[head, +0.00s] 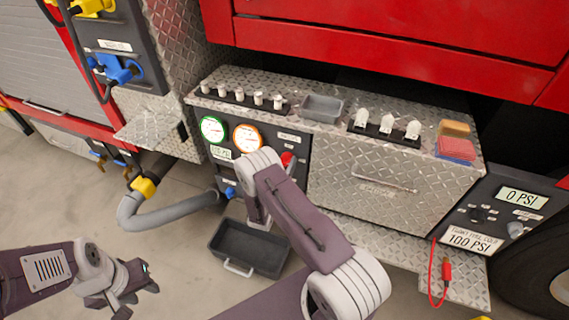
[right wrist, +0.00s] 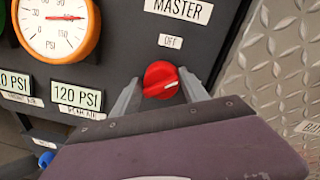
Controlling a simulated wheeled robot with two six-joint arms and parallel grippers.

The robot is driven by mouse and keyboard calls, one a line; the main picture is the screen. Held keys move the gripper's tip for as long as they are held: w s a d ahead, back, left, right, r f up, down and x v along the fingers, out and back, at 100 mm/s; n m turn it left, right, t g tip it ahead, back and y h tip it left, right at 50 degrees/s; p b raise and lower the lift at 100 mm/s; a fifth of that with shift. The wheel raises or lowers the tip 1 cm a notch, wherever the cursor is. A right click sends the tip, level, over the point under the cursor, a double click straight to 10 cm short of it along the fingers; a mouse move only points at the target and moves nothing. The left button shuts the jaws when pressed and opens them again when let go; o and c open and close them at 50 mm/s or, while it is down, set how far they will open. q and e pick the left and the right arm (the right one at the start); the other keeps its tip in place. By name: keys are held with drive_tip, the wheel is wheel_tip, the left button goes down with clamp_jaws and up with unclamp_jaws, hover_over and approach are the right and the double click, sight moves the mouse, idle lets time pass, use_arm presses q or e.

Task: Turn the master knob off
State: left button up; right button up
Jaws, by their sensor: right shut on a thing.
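The master knob is a round red knob (right wrist: 162,80) with a white pointer line on a dark panel, under the MASTER label (right wrist: 180,8) and the OFF label (right wrist: 171,41). Its pointer line points right and slightly up, not straight up at OFF. My right gripper (right wrist: 159,79) is shut on the knob, one finger on each side. In the head view the red knob (head: 287,158) shows just past my right forearm, which hides my right gripper. My left gripper (head: 139,294) is at the lower left, open and empty, far from the panel.
Orange-rimmed (head: 247,138) and green-rimmed (head: 213,129) gauges sit left of the knob. A diamond-plate drawer (head: 365,185) is on the right. A black bin (head: 228,243) stands below. A grey hose (head: 170,215) runs at the left over open floor.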

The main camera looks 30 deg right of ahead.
drive_tip(key=n, duration=0.5)
drive_tip(key=shift+f, duration=0.1)
drive_tip(key=shift+n+g, duration=0.5)
drive_tip(key=shift+n, duration=1.6)
drive_tip(key=shift+w+h, duration=0.1)
drive_tip(key=shift+h, duration=0.2)
drive_tip(key=o, duration=1.3)
drive_tip(key=p+v, duration=0.1)
drive_tip(key=v, duration=0.8)
